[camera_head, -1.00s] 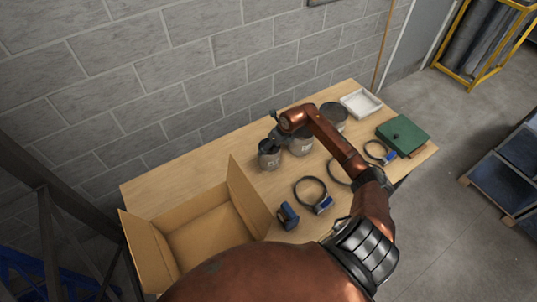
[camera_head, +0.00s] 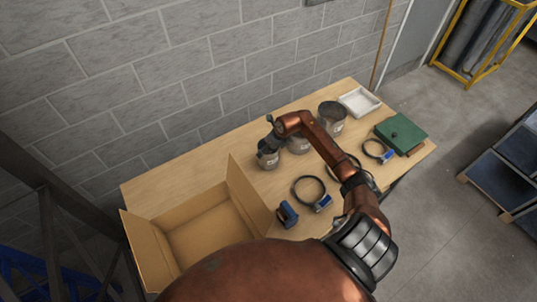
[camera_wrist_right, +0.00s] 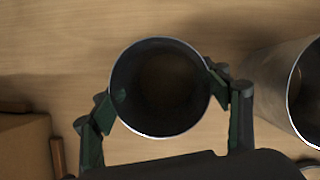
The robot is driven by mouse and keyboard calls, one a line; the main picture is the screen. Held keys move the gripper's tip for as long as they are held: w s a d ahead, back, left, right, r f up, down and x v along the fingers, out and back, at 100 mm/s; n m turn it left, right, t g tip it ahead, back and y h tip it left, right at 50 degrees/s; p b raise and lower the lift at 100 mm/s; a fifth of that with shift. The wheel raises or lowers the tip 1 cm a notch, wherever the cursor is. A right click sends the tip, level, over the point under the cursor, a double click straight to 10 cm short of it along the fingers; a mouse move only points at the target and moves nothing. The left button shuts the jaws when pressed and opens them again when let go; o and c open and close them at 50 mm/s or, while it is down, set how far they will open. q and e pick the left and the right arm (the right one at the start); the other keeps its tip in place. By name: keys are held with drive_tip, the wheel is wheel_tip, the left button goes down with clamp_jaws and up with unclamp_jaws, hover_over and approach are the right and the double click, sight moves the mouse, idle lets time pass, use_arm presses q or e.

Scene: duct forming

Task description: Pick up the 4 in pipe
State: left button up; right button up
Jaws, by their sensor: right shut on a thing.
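The grey metal pipe (camera_head: 268,161) stands upright at the left end of a row of three round pipes on the wooden table; I take it as the 4 in pipe. My right gripper (camera_head: 268,146) is over its top and shut on it. In the right wrist view the pipe's open round mouth (camera_wrist_right: 160,125) sits between the two green fingers (camera_wrist_right: 163,86), one touching each side. I cannot tell whether its base is off the table. My left gripper is not in view.
A larger pipe (camera_wrist_right: 288,85) stands close to the right, and another pipe (camera_head: 332,117) is beyond. An open cardboard box (camera_head: 205,230) is at the left. Clamp rings (camera_head: 309,179), a blue tool (camera_head: 287,213), a white tray (camera_head: 360,101) and a green case (camera_head: 401,133) share the table (camera_head: 165,184).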

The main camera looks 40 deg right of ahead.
drive_tip(key=c, duration=0.5)
drive_tip(key=shift+o, duration=0.2)
drive_tip(key=shift+r, duration=0.1)
